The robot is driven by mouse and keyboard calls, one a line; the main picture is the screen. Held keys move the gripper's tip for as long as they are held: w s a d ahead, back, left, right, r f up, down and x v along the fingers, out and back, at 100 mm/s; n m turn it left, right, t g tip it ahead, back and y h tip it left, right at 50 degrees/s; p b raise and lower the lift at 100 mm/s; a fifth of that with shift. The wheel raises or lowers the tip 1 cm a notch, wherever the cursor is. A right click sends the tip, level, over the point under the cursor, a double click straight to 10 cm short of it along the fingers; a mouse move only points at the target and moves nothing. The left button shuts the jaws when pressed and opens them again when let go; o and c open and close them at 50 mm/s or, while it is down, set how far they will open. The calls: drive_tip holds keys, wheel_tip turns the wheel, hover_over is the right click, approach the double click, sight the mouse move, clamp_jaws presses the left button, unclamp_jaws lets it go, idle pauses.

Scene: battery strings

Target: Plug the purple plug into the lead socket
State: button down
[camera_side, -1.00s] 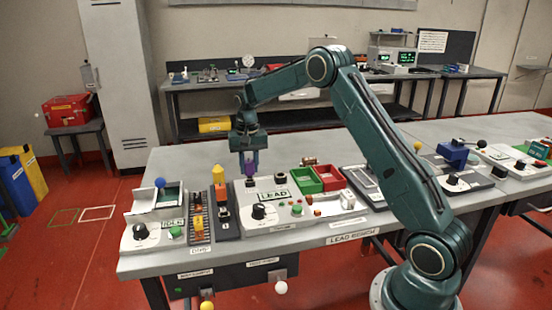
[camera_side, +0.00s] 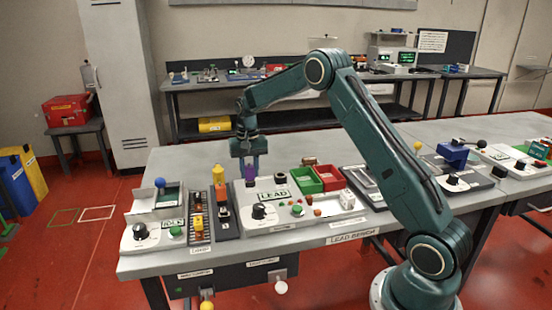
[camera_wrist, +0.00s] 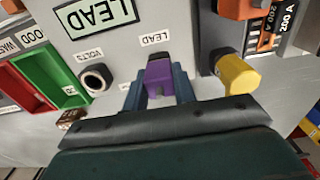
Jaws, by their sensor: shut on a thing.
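My gripper (camera_side: 249,166) is shut on the purple plug (camera_side: 250,174), low over the back left of the LEAD panel. In the wrist view, the purple plug (camera_wrist: 160,77) is between the two blue-grey fingers of my gripper (camera_wrist: 160,92). A dark edge of the lead socket (camera_wrist: 161,56) shows just past the plug, below the small LEAD label. The plug hides most of the socket. I cannot tell how far, if at all, the plug's tip is inside it.
A VOLTS socket (camera_wrist: 96,79) sits left of the plug in the wrist view. A yellow plug-like part (camera_wrist: 238,75) stands close on the right. Green (camera_side: 304,181) and red (camera_side: 331,178) bins stand right of my gripper in the side view.

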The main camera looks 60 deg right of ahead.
drive_tip(key=shift+f, duration=0.35)
drive_tip(key=c, duration=1.1)
unclamp_jaws()
drive_tip(key=shift+o, duration=0.2)
drive_tip(key=shift+r, duration=0.15)
wheel_tip(320, 180, up, 14)
drive_tip(key=shift+f, duration=0.2)
